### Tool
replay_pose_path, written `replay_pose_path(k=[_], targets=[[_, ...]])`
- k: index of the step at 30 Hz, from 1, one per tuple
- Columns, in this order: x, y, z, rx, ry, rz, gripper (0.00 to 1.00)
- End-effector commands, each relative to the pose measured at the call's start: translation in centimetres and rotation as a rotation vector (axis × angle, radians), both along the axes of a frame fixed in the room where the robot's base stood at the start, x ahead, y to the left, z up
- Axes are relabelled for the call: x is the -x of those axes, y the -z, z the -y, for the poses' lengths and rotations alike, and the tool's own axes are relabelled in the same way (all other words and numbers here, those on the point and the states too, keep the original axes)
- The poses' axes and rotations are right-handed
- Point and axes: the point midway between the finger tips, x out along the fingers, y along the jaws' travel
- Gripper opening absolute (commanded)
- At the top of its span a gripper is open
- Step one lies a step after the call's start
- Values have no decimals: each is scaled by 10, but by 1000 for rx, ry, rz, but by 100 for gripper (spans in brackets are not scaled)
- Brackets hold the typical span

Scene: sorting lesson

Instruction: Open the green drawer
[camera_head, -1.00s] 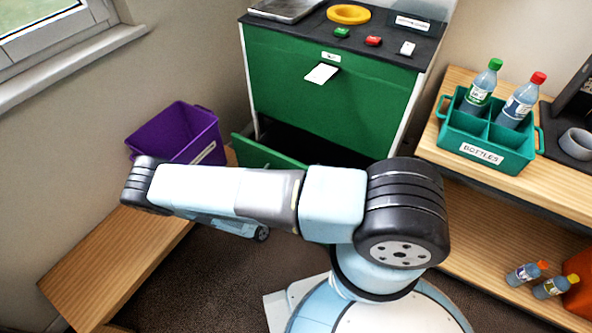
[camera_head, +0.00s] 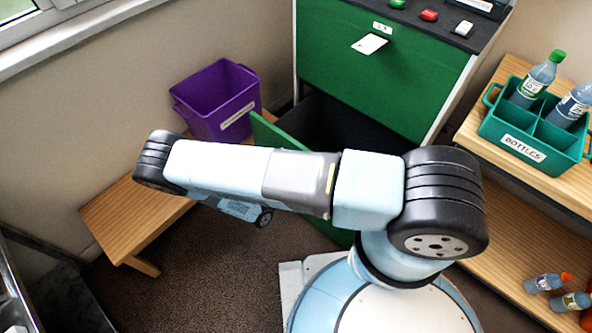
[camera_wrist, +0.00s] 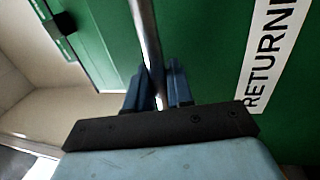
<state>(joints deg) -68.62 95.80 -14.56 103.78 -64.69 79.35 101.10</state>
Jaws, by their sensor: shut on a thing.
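The green drawer (camera_head: 273,136) is pulled out of the lower part of the green cabinet (camera_head: 375,72). Its dark inside shows in the head view, while my arm hides most of its front. In the wrist view the green drawer front (camera_wrist: 215,60) fills the right side, with a white label reading "RETURN" and cut off. My gripper (camera_wrist: 158,78) is shut on the metal bar handle (camera_wrist: 146,35), which runs between its fingers. My gripper is hidden behind my arm in the head view.
A purple bin (camera_head: 217,108) stands on a low wooden bench (camera_head: 135,215) left of the drawer. A teal bottle crate (camera_head: 545,165) sits on a wooden shelf unit at right. Small bottles (camera_head: 548,283) lie on its lower level. Brown carpet is clear in front of the bench.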

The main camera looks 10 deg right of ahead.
Motion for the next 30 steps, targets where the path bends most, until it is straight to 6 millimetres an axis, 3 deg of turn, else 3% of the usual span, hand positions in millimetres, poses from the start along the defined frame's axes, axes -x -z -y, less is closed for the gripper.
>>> replay_pose_path(k=[4, 5, 9, 20, 30], targets=[[3, 5, -1, -7, -1, -11, 0], [3, 5, -1, -7, -1, -11, 24], [3, 4, -2, -6, -4, -9, 37], [5, 3, -6, -2, -6, -4, 38], [42, 14, -47, -4, -9, -5, 38]])
